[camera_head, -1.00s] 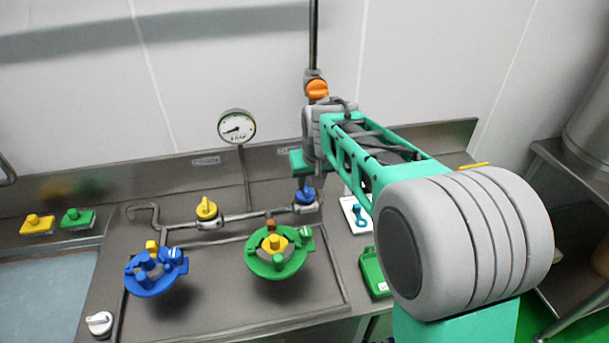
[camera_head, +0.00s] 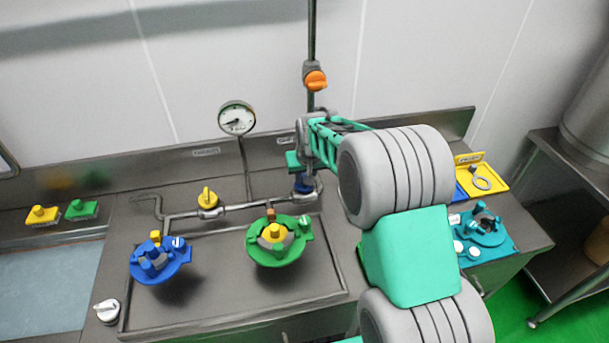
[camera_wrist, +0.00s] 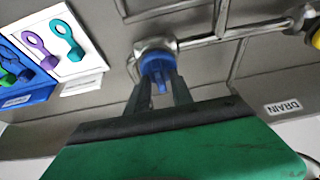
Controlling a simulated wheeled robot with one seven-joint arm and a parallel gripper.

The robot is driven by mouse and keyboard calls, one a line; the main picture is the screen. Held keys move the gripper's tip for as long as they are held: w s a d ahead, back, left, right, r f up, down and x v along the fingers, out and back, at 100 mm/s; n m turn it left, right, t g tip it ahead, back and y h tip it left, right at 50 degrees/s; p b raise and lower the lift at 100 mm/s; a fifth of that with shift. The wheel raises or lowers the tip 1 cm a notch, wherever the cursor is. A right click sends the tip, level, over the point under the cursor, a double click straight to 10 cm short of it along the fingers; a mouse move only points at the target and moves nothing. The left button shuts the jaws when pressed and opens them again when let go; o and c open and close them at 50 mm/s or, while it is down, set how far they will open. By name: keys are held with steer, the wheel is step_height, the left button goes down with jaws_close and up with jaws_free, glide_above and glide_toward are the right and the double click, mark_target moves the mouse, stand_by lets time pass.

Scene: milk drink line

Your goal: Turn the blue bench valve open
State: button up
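The blue bench valve (camera_head: 303,186) sits at the right end of the grey pipe on the steel bench, partly hidden by my arm in the head view. In the wrist view its blue handle (camera_wrist: 158,68) shows at the fingertips. My gripper (camera_wrist: 160,88) has its two dark fingers apart, one on each side of the handle's narrow lever. Gaps seem to show between lever and fingers, so it does not look clamped. In the head view my gripper (camera_head: 294,160) is just above the valve, its fingers mostly hidden.
A yellow valve (camera_head: 207,198) is on the same pipe, with a gauge (camera_head: 237,118) behind. Blue (camera_head: 143,273) and green (camera_head: 262,259) round fixtures stand in front. An orange valve (camera_head: 315,79) is on the upright pipe. A teal tray (camera_head: 497,247) lies right.

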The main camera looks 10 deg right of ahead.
jaws_close()
steer(key=shift+n, duration=0.3)
stand_by(0.3)
steer(key=n+b, duration=0.1)
steer(key=n+y+b, duration=0.1)
steer(key=n+b, duration=0.1)
steer(key=shift+w+d+f, duration=0.1)
steer(key=shift+d+f, duration=0.05)
steer(key=n+y, duration=0.1)
steer(key=n, duration=0.1)
steer(key=n+g+y+b, duration=0.1)
steer(key=n, duration=0.1)
steer(key=shift+d+n, duration=0.1)
steer(key=shift+n, duration=0.3)
steer(key=n, duration=0.1)
steer(key=n+g+p, duration=0.1)
steer(key=n, duration=0.1)
steer(key=n+y, duration=0.1)
steer(key=n, duration=0.1)
steer(key=shift+w+r+g, duration=0.2)
steer(key=shift+r+g, duration=0.15)
steer(key=shift+g, duration=0.05)
steer(key=n+p, duration=0.2)
steer(key=shift+n+g+y, duration=0.3)
steer(key=shift+g, duration=0.1)
steer(key=shift+w+n+g+p, duration=0.1)
steer(key=shift+n+g+p, duration=0.3)
steer(key=shift+n+p, duration=0.55)
steer(key=shift+f, duration=0.15)
